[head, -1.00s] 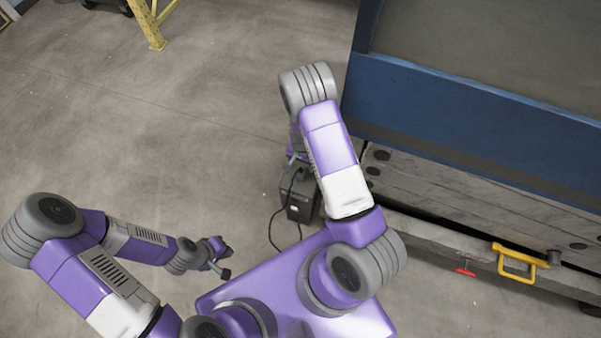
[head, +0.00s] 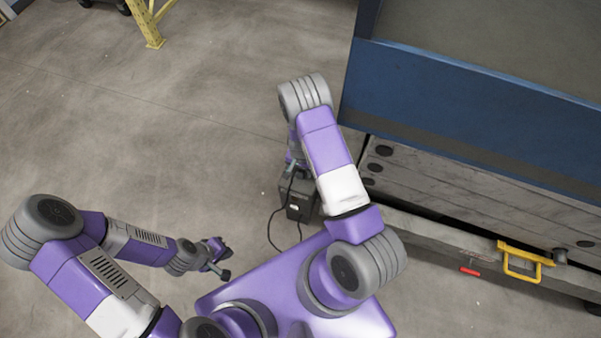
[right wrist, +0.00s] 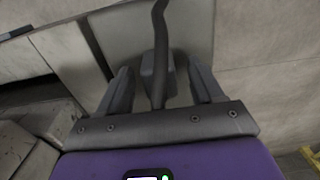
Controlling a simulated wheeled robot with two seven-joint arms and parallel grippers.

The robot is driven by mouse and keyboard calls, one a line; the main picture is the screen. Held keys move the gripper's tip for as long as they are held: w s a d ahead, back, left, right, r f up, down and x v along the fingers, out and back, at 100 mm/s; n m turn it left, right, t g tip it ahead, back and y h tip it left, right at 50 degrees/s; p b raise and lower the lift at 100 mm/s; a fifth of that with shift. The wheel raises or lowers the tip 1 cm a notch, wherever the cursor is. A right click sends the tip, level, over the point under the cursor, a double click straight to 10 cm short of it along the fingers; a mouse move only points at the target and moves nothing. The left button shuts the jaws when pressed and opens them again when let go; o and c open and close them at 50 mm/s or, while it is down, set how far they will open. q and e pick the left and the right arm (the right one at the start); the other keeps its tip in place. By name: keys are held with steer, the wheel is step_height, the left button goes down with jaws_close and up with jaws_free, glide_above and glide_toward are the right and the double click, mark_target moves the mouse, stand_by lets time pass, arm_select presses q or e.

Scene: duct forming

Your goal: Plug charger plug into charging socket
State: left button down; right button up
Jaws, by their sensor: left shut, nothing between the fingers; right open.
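A dark grey plug (right wrist: 158,75) with a thick dark cable (right wrist: 160,25) stands between the fingers of my right gripper (right wrist: 161,90) in the right wrist view. The fingers are open, with a gap on each side of the plug. In the head view my right arm mostly hides this gripper, above a dark box (head: 299,206) with a black cable (head: 272,228) on the floor. My left gripper (head: 222,262) is shut and empty, low at the left of the head view, away from the box. I cannot make out a charging socket.
A large blue machine (head: 470,115) on a grey slatted base (head: 450,192) fills the right side. A yellow handle (head: 524,262) and a red piece (head: 469,271) are at its front. A yellow post (head: 152,30) stands at the back. The floor at the left is clear.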

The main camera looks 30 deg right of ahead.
steer(key=c, duration=1)
step_height(320, 180, up, 10)
steer(key=p, duration=0.3)
steer(key=shift+r+p, duration=0.1)
steer(key=shift+p, duration=0.2)
steer(key=a+r+n, duration=0.2)
steer(key=r+n, duration=0.1)
steer(key=r, duration=0.2)
steer(key=s+a+r+n, duration=0.1)
steer(key=a+r+n, duration=0.2)
steer(key=r, duration=0.3)
steer(key=s+a+r+n, duration=0.1)
steer(key=a+r+n, duration=0.2)
steer(key=r+n, duration=0.1)
steer(key=shift+a+r, duration=0.2)
steer(key=shift+r, duration=0.7)
